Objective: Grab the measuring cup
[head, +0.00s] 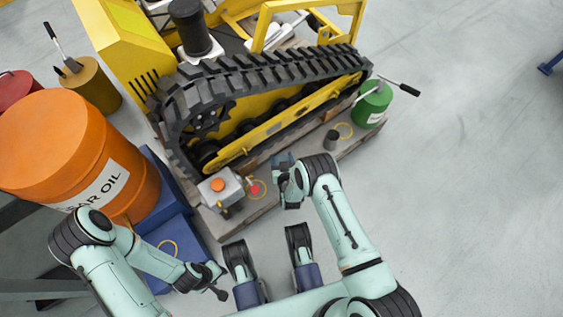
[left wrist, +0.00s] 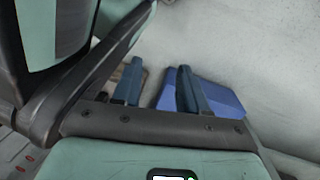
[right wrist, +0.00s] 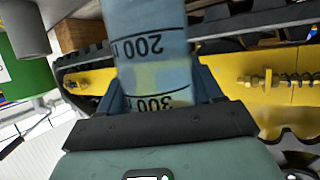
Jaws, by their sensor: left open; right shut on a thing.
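The measuring cup (right wrist: 152,55) is translucent blue with dark marks reading 200 and 300. In the right wrist view it stands between the two blue fingers of my right gripper (right wrist: 155,90), which is shut on it. In the head view the right gripper (head: 285,172) is beside the track over the pallet's front edge, and the cup (head: 283,159) shows only as a small bluish patch, partly hidden by the gripper. My left gripper (head: 220,282) is low at the left in the head view. In the left wrist view its fingers (left wrist: 160,88) are apart with nothing between them.
A yellow tracked machine with a black track (head: 270,75) stands on a wooden pallet (head: 240,222). A grey box with an orange button (head: 222,192), a dark cylinder (head: 331,140) and a green can (head: 372,104) are near. An orange drum (head: 80,150) stands left. Floor at right is clear.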

